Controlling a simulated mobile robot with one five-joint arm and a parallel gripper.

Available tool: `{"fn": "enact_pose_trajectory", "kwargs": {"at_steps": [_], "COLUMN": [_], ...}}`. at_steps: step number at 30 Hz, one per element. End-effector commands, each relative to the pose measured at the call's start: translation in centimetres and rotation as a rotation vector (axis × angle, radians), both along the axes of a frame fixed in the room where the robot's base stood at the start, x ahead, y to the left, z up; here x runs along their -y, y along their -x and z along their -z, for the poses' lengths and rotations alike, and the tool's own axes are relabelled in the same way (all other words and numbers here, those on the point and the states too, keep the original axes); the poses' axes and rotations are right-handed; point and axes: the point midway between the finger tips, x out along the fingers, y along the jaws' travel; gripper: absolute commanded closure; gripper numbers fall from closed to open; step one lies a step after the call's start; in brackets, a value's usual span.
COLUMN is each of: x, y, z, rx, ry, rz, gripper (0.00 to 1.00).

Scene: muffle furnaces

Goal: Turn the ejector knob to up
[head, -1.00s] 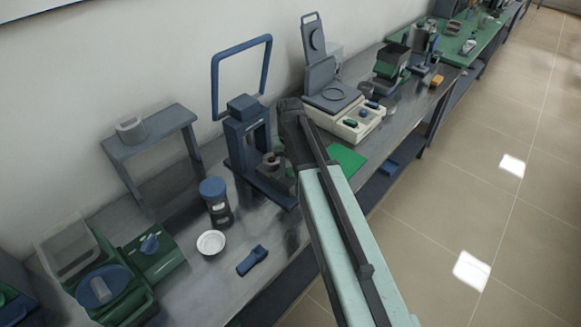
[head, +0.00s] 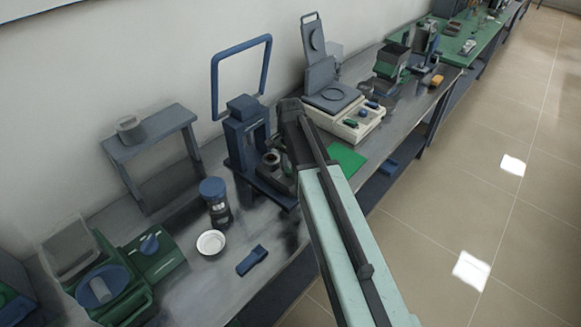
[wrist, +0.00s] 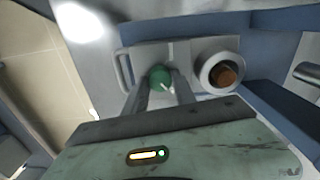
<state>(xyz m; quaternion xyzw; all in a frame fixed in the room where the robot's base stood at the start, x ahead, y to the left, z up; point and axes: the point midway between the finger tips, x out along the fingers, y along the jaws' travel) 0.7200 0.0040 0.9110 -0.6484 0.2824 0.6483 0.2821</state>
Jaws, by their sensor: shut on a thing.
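The ejector knob (wrist: 159,76) is a round green knob with a pale pointer mark in the wrist view. The mark points toward the lower right of that picture. The two fingers of my gripper (wrist: 160,88) stand on either side of the knob, and the gripper is shut on it. The knob sits on a grey plate beside a round pale cup with a brown inside (wrist: 228,75). In the head view the dark blue press (head: 240,140) stands on the bench, with my arm reaching to its right side. My fingertips are hidden there.
A blue lever frame (head: 214,85) rises above the press. A cream instrument with a raised lid (head: 345,120) stands behind to the right. A blue-capped jar (head: 214,200), a white dish (head: 211,242) and a grey stand (head: 150,140) are to the left. Floor is clear at right.

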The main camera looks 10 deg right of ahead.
Motion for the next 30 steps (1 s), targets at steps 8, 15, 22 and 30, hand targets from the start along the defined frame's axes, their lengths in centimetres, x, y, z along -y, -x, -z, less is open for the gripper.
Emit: {"fn": "enact_pose_trajectory", "kwargs": {"at_steps": [8,15,22,30], "x": [0.13,0.13,0.12,0.06], "y": [-0.17,-0.16,-0.15,-0.07], "z": [-0.03,-0.03,-0.03,-0.01], "rx": [0.005,0.005,0.004,0.002], "ry": [0.002,0.002,0.002,0.001], "rz": [0.065,0.073,0.072,0.071], "gripper": [1.0,1.0,0.62,0.46]}}
